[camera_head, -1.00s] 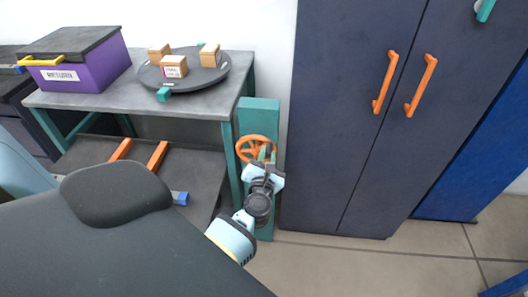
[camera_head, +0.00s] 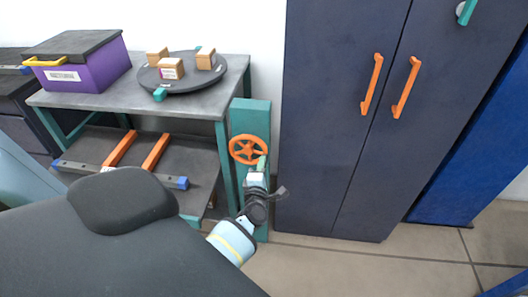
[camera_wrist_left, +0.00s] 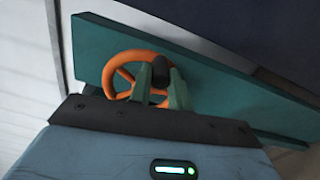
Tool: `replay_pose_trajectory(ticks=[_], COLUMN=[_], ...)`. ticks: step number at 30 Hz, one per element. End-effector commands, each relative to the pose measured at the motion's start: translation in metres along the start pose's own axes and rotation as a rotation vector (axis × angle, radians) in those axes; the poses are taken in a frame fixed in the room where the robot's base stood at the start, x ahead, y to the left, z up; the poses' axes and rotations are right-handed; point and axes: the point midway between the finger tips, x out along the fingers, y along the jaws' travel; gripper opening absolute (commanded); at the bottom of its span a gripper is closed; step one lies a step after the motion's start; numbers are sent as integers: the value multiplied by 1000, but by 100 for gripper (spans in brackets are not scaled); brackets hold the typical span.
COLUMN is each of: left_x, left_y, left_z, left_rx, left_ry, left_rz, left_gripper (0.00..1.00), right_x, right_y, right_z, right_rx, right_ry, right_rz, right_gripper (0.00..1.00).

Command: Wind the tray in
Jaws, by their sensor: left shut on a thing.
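An orange handwheel (camera_head: 247,150) stands on the front of a teal post (camera_head: 250,112) to the right of the workbench. My left gripper (camera_head: 261,163) is at the wheel's lower right rim. In the left wrist view, its green fingers (camera_wrist_left: 161,84) are closed around a black knob (camera_wrist_left: 161,68) on the orange wheel (camera_wrist_left: 117,72). A dark lower tray or shelf (camera_head: 194,160) lies under the bench top, with two orange bars (camera_head: 120,149) on it and a grey crossbar with blue ends (camera_head: 172,181) along its front. My right gripper is not in view.
The bench top (camera_head: 120,102) carries a purple box (camera_head: 95,70) and a dark turntable (camera_head: 183,84) with wooden blocks. A dark cabinet (camera_head: 335,120) with orange handles stands close to the right of the post. The floor (camera_head: 330,268) in front of the cabinet is clear.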

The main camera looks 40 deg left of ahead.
Motion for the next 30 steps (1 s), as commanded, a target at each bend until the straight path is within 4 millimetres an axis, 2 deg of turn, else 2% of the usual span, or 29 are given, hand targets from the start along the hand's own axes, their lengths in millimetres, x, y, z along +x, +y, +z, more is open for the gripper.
replay_pose_trajectory(ticks=[12, 30], left_x=[-1, -1], left_y=[-23, -40], left_z=[-12, -40], left_rx=[398, 968], left_ry=[-3, -2], left_rz=[-6, -4], left_gripper=[0, 0], right_x=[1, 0], right_y=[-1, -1], right_z=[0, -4], right_rx=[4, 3], right_ry=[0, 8], right_rz=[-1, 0], right_gripper=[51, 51])
